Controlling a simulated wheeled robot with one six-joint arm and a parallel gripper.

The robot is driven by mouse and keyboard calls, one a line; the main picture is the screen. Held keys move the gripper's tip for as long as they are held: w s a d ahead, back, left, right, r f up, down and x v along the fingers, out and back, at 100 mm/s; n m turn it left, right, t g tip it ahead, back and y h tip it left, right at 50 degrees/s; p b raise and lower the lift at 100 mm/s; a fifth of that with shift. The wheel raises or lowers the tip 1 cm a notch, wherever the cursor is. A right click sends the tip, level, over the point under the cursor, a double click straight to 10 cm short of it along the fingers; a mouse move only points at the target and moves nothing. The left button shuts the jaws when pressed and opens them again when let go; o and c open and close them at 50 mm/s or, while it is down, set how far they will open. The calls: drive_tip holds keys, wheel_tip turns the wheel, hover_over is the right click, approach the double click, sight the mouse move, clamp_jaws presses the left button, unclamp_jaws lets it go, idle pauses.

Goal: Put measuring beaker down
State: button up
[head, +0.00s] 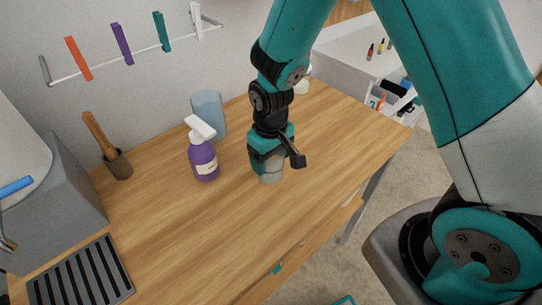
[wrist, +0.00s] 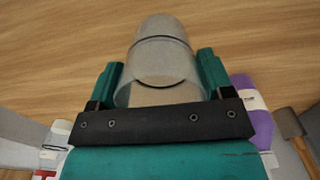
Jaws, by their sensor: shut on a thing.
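The measuring beaker (head: 271,177) is a clear, greyish cylinder, and only its lower part shows below my gripper (head: 268,160) in the head view. In the wrist view the beaker (wrist: 161,52) lies between the two teal fingers of my gripper (wrist: 158,72), with a dark line around it. The gripper is shut on it and points down over the wooden counter (head: 225,225). The beaker looks upright and at or very near the counter top. I cannot tell whether its base touches the wood. Its upper part is hidden by the gripper in the head view.
A purple spray bottle (head: 203,160) stands left of the gripper, with a blue-grey cup (head: 208,110) behind it. The counter's front and right are clear.

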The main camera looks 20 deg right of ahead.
drive_tip(key=shift+f, duration=0.25)
drive_tip(key=o, duration=0.9)
drive_tip(key=shift+r, duration=0.1)
drive_tip(key=shift+r, duration=0.1)
